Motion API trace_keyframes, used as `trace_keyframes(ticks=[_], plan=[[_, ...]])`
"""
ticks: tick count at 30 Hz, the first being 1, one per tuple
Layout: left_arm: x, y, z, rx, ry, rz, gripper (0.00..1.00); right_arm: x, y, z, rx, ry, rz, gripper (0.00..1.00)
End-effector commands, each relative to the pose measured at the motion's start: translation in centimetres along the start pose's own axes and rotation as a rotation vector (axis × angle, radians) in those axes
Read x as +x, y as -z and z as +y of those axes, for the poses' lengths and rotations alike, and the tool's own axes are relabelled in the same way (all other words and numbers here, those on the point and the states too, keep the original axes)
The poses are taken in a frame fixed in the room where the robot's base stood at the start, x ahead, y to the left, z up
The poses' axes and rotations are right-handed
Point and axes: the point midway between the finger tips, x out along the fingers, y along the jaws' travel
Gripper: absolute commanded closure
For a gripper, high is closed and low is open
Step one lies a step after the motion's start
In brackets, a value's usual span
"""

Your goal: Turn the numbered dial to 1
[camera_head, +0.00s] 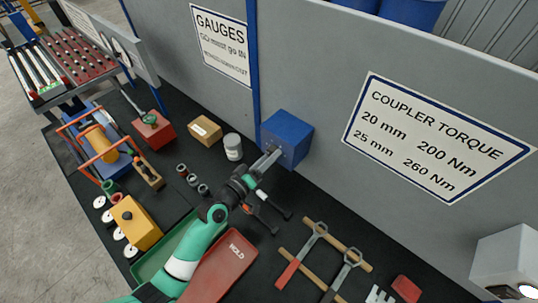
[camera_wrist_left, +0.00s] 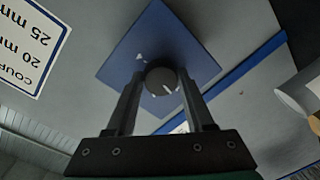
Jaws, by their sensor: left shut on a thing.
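A blue box (camera_head: 290,132) stands at the back of the black bench, against the grey wall panel. In the left wrist view, its blue face (camera_wrist_left: 150,45) carries a round dark dial (camera_wrist_left: 161,80) with a pale pointer line and a small white mark beside it. The numbers are too small to read. My left gripper (camera_head: 274,155) reaches the box's front face. Its two fingers (camera_wrist_left: 161,84) are shut on the dial, one at each side. In the head view the dial is hidden by the gripper. My right gripper is in neither view.
A white jar (camera_head: 233,147) and a cardboard box (camera_head: 205,130) stand left of the blue box. A red tray (camera_head: 222,268) marked HOLD lies below my left arm. Hand tools (camera_head: 322,255) lie to the right. A torque sign (camera_head: 435,137) is on the wall.

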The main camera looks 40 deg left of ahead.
Motion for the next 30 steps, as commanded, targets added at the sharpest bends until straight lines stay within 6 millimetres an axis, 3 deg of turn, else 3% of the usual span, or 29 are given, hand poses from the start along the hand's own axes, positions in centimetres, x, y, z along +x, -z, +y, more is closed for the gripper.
trace_keyframes(ticks=[10, 25, 26, 30], plan=[[0.0, 0.05, 0.06, -0.134, 0.0, -0.008, 1.0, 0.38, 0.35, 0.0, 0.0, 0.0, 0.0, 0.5], [0.0, 0.04, 0.04, -0.153, -0.001, -0.009, 1.0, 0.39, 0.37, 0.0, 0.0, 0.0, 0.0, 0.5], [0.0, 0.04, 0.04, -0.153, -0.001, -0.009, 0.42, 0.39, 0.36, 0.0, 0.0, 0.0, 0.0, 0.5], [0.0, 0.04, 0.04, -0.151, -0.001, -0.009, 0.17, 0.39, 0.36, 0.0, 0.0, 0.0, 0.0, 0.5]])
